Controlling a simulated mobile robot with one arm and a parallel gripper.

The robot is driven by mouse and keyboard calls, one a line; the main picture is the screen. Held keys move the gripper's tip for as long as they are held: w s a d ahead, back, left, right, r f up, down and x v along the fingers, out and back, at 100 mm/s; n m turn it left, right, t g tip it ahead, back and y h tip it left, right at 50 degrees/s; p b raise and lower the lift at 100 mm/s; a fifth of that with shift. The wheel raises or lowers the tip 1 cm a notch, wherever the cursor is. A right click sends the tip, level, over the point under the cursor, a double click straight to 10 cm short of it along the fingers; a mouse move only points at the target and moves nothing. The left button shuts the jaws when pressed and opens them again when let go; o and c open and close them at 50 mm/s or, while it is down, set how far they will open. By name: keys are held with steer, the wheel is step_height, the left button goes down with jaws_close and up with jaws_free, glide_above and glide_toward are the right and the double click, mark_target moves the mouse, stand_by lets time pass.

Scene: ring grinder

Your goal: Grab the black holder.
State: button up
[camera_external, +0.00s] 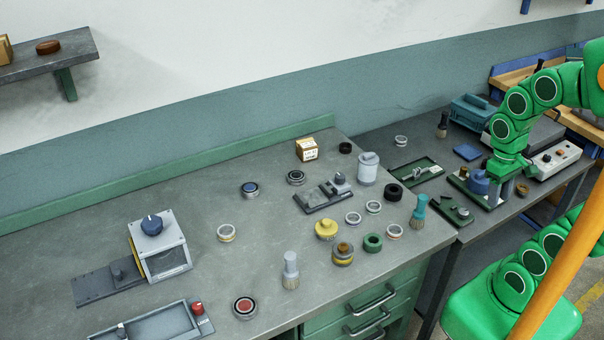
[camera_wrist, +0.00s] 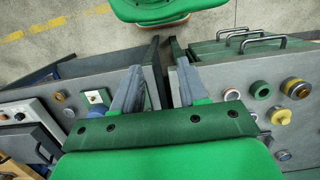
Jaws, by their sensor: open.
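My gripper (camera_wrist: 157,82) is open and empty in the wrist view, its two grey fingers apart above the gap between two grey workbenches. In the external view my arm reaches over the right bench, with its end near a blue-topped fixture (camera_external: 479,182). Two black ring-shaped pieces could be the black holder; I cannot tell which is meant. A smaller black ring (camera_external: 345,148) lies farther back. Neither is touched by my gripper.
Near the black ring stand a teal-handled brush (camera_external: 419,212), a green ring (camera_external: 373,242), a white canister (camera_external: 368,168) and a yellow knobbed part (camera_external: 326,229). A green tray (camera_external: 416,173) lies on the right bench. The left bench's middle has free room.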

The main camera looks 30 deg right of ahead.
steer(key=o, duration=0.9)
steer(key=shift+o, duration=0.2)
steer(key=shift+r, duration=0.1)
